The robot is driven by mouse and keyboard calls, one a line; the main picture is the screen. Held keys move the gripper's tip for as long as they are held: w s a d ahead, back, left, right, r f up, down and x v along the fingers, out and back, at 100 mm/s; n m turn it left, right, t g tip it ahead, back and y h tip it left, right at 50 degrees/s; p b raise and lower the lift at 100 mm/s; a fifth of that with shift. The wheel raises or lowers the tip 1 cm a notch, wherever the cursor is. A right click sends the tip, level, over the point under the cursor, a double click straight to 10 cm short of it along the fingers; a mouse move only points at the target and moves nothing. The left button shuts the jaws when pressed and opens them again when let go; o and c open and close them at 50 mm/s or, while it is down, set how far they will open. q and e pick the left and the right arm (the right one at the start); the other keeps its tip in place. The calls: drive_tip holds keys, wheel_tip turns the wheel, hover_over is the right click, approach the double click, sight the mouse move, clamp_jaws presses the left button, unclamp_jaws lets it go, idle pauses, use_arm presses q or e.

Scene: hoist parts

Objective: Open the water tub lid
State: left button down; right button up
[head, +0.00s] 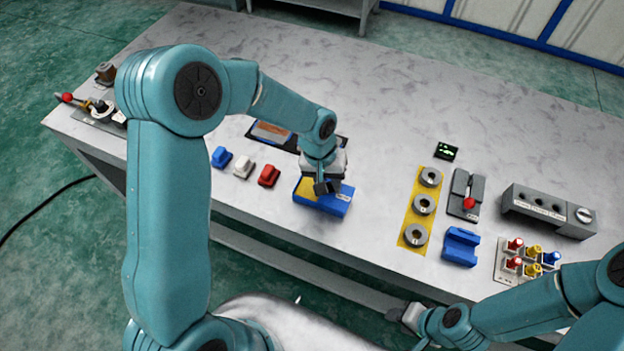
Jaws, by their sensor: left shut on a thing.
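A small blue box (318,204), which looks like the water tub, stands near the front edge of the table. It has a yellow patch on its left part and a small pale label on its right. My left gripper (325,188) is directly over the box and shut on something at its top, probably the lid. The fingers hide the gripped part, and I cannot tell whether the lid is raised. My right gripper (404,318) is low at the bottom of the view, off the table's front edge, and its fingers are too unclear to read.
Blue, white and red blocks (243,166) stand left of the box. A dark tray (262,130) lies behind. A yellow strip with grey rings (424,204), a blue cradle (461,246), a red-knobbed grey device (466,193) and a switch box (547,211) stand right.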

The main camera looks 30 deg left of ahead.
use_arm(q)
drive_tip(key=c, duration=0.8)
unclamp_jaws()
drive_tip(key=shift+d, duration=0.1)
drive_tip(key=a+r, duration=0.1)
drive_tip(key=r, duration=0.4)
drive_tip(key=a+r, duration=0.1)
drive_tip(key=r, duration=0.4)
drive_tip(key=a+r, duration=0.1)
drive_tip(key=r, duration=0.5)
drive_tip(key=shift+s+b, duration=0.4)
